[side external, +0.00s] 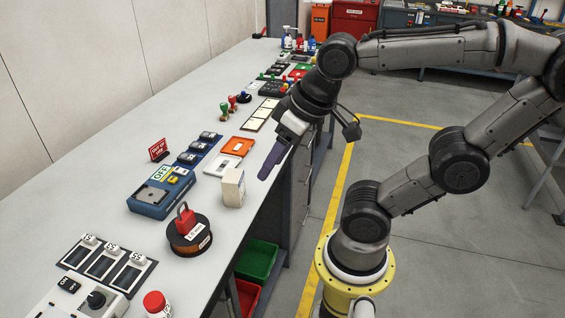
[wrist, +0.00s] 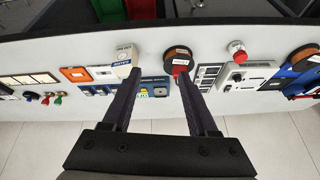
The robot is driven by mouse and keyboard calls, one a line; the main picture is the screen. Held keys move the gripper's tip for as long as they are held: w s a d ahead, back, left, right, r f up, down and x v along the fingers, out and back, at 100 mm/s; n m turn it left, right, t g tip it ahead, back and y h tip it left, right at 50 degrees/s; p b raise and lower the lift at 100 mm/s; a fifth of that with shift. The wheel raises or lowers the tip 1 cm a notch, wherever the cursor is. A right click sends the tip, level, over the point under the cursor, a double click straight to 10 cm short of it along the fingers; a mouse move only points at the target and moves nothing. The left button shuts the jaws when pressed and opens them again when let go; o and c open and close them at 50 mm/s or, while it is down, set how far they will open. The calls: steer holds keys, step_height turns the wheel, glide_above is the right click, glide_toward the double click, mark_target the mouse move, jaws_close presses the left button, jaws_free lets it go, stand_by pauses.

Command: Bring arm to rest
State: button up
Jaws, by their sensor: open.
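My gripper (side external: 268,166) hangs over the front edge of the workbench, to the right of a small white box in the side view. In the wrist view my gripper (wrist: 159,72) shows two dark fingers spread apart with nothing between them. The white box (side external: 232,188) stands upright on the bench and appears near the left fingertip in the wrist view (wrist: 124,58). My arm is raised and bent, reaching from its yellow base ring toward the bench.
The long bench (side external: 110,203) carries a blue OFF panel (side external: 160,192), a black round unit with a red padlock (side external: 188,232), switches and an orange frame (side external: 236,147). A green bin (side external: 257,262) sits below. The floor (side external: 420,260) beside the bench is clear.

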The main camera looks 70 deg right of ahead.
steer(key=shift+s+d+f+n, duration=0.1)
steer(key=shift+s+f+n, duration=0.3)
steer(key=shift+s+n, duration=0.4)
